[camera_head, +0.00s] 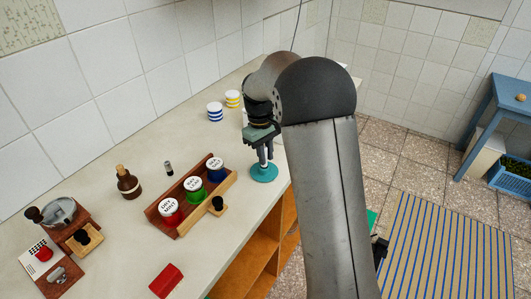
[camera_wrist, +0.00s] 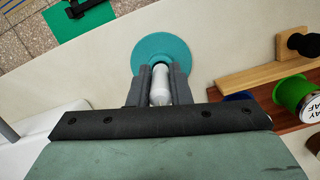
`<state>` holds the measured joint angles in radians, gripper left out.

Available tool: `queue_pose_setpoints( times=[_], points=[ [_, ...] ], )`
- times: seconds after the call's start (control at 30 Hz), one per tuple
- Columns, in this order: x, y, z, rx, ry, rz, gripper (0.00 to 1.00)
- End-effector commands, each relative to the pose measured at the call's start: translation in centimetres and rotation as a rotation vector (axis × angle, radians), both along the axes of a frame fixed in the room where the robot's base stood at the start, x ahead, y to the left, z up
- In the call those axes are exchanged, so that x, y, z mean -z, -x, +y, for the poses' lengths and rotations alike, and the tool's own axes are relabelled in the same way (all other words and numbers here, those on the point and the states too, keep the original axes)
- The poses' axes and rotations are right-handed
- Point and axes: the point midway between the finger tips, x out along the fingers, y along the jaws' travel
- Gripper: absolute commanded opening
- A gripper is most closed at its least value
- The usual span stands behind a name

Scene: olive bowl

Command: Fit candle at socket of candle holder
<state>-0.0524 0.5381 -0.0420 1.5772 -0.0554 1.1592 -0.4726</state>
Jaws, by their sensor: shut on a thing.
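The candle holder has a round teal base (camera_head: 264,173) on the counter near its front edge. Its base (camera_wrist: 161,48) also shows beyond my fingers in the wrist view. My gripper (camera_head: 264,160) points down over the holder and is shut on a white candle (camera_wrist: 160,86). The candle lies between the two grey fingers (camera_wrist: 160,88), lined up with the middle of the base. The socket is hidden by the fingers and candle. I cannot tell whether the candle's lower end is in it or just above it.
A wooden rack (camera_head: 172,196) with several labelled spools stands left of the holder. A brown bottle (camera_head: 128,183), a red block (camera_head: 166,281) and striped cups (camera_head: 215,112) are on the counter (camera_head: 120,235). The counter's front edge is close to the holder.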

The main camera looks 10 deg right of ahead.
Motion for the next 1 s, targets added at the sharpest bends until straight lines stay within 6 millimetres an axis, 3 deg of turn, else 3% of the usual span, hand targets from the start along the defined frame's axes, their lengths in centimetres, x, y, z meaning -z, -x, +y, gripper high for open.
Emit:
queue_pose_setpoints(
  times=[0.93,0.97,1.0],
  points=[
    [2.5,0.0,0.0,0.0,0.0,0.001,0.0],
    [2.3,0.0,0.0,0.0,0.0,0.0,0.26],
    [2.3,0.0,0.0,0.0,0.0,0.0,0.37]
  ],
)
